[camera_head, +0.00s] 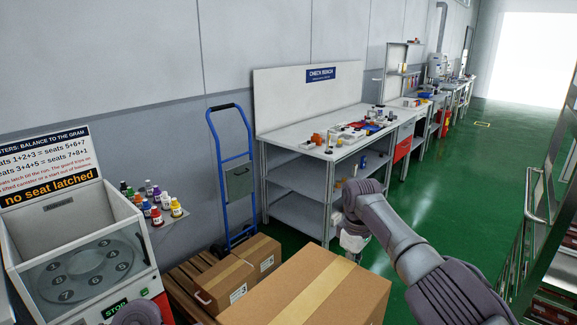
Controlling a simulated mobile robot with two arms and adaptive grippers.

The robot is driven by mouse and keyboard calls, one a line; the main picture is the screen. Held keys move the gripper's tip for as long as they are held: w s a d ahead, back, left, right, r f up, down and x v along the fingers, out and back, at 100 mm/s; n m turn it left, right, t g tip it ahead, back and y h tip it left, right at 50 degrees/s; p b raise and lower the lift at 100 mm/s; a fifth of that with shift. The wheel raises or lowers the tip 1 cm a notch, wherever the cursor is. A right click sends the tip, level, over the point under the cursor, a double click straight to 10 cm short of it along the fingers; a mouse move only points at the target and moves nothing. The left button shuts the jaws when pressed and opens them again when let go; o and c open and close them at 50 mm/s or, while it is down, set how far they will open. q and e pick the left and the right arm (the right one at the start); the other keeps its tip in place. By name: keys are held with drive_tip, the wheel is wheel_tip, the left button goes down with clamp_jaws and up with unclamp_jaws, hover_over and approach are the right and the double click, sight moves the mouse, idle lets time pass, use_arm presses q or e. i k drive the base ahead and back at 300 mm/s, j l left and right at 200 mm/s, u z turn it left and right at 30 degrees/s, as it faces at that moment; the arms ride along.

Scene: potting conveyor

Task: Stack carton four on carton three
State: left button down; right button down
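A large brown carton (312,290) with a tan tape strip fills the bottom centre, close to me and cut off by the frame edge. Two smaller taped cartons stand behind and left of it: one nearer carton (222,279) and one farther carton (262,254), each with a white label. My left gripper is out of view; a grey part of my arm shows at the bottom left.
A wooden pallet (187,290) lies beneath the smaller cartons. A blue hand truck (247,180) stands behind them. A balance machine (75,255) is at left, beside a shelf of coloured bottles. A check bench (300,140) stands behind; green floor is open at right.

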sight(225, 274)
drive_tip(key=i, duration=2.55)
drive_tip(key=i+u, duration=0.15)
drive_tip(key=u, duration=0.2)
drive_tip(key=i+u, duration=0.15)
drive_tip(key=u, duration=1)
